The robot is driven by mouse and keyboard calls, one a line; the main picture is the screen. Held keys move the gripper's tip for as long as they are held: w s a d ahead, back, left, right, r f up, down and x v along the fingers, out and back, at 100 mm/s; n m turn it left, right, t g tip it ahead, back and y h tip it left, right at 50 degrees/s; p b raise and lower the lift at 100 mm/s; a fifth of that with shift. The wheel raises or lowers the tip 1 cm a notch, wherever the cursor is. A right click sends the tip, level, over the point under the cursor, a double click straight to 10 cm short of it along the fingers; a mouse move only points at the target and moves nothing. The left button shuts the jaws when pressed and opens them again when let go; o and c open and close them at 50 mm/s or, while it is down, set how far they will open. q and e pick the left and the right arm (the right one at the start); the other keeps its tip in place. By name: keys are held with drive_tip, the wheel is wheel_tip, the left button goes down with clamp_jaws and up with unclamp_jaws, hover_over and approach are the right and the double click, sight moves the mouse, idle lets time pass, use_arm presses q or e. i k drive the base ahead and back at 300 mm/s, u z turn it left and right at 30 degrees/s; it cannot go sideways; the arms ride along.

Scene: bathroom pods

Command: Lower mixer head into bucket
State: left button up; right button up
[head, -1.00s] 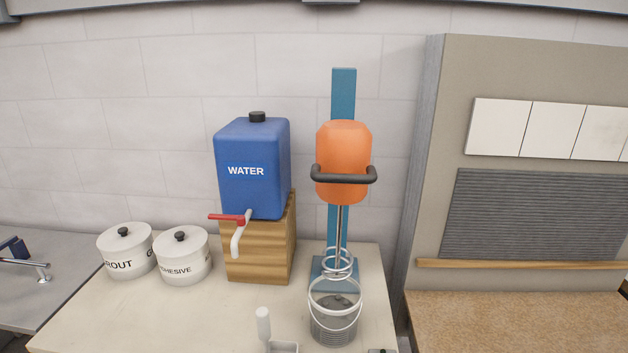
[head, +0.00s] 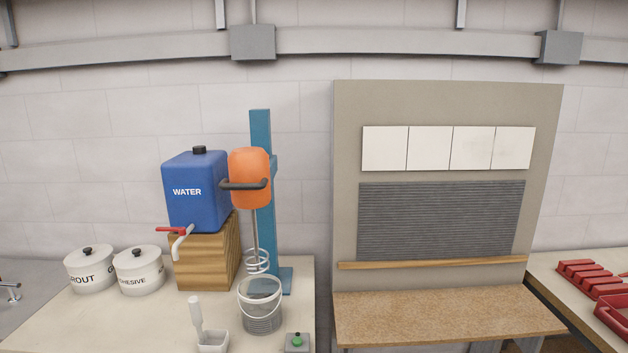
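The mixer is an orange motor body (head: 250,177) with a black bar handle (head: 243,185), mounted on a blue upright stand (head: 263,228). A thin shaft runs down from it to a silver ring-shaped mixer head (head: 257,262). A clear bucket (head: 261,306) with a metal handle and grey contents low inside stands on the counter in front of the stand. In the picture the mixer head shows just above and behind the bucket's rim; whether it is over the opening, I cannot tell. Neither of my grippers is in view.
A blue water tank (head: 195,190) with a red-handled tap sits on a wooden block (head: 203,262). Two white lidded pots (head: 139,271) stand left. A white scoop (head: 212,341) and a green-button box (head: 297,342) lie near the bucket. A tiled panel (head: 447,149) stands right, red trays (head: 597,281) beyond.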

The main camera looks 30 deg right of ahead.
sight(253, 174)
drive_tip(key=z, duration=0.8)
drive_tip(key=i, duration=0.4)
